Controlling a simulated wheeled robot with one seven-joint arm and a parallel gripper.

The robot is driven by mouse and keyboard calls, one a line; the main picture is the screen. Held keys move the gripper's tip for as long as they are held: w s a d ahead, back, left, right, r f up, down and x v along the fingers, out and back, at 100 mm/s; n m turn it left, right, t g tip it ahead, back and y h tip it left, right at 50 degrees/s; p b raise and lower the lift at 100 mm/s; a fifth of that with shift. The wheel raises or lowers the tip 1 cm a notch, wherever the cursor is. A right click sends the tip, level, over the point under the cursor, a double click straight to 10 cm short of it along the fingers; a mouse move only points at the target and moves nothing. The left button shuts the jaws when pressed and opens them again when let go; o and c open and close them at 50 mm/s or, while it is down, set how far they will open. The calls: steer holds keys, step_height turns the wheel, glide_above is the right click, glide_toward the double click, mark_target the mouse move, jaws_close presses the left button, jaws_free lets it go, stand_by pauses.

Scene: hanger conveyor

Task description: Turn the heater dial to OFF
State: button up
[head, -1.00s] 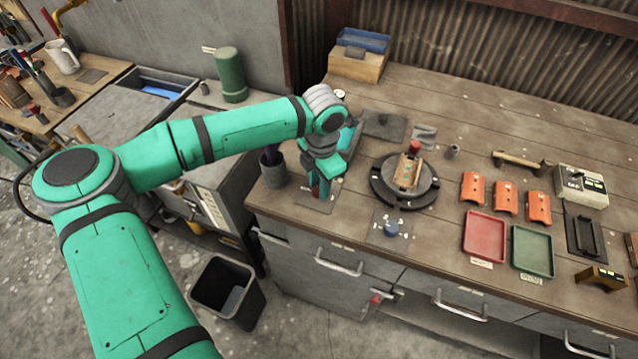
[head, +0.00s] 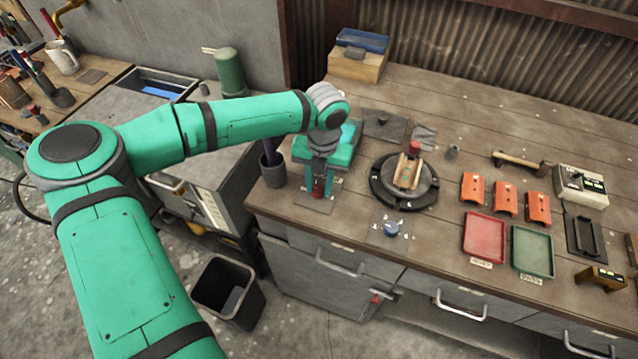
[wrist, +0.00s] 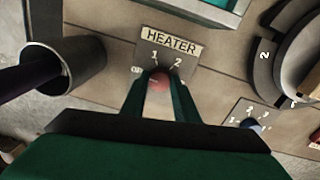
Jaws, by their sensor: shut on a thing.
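The heater dial is a red knob (wrist: 159,82) on a grey plate marked HEATER (wrist: 171,42), with the numbers 1 and 2 and another mark at its left. The red knob (head: 319,187) also shows in the head view, near the front left of the bench. My gripper (wrist: 160,86) is shut on the red knob, with a green finger on each side of it. In the head view my gripper (head: 319,190) points down over the plate. The fingers and the gripper body hide part of the knob, so its pointer direction cannot be told.
A dark cup (head: 273,172) with a purple thing in it stands just left of the plate. A blue dial (head: 391,229) on its own plate and a round turntable (head: 376,190) lie to the right. Orange parts and red and green trays lie farther right.

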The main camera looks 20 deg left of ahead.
mark_target(321, 189)
steer(key=shift+w+n, duration=0.1)
steer(key=shift+n, duration=0.2)
steer(key=o, duration=1.1)
steer(key=shift+c, duration=0.2)
steer(key=shift+r, duration=0.1)
step_height(321, 189, up, 11)
steer(key=shift+d+f, duration=0.2)
steer(key=shift+d, duration=0.05)
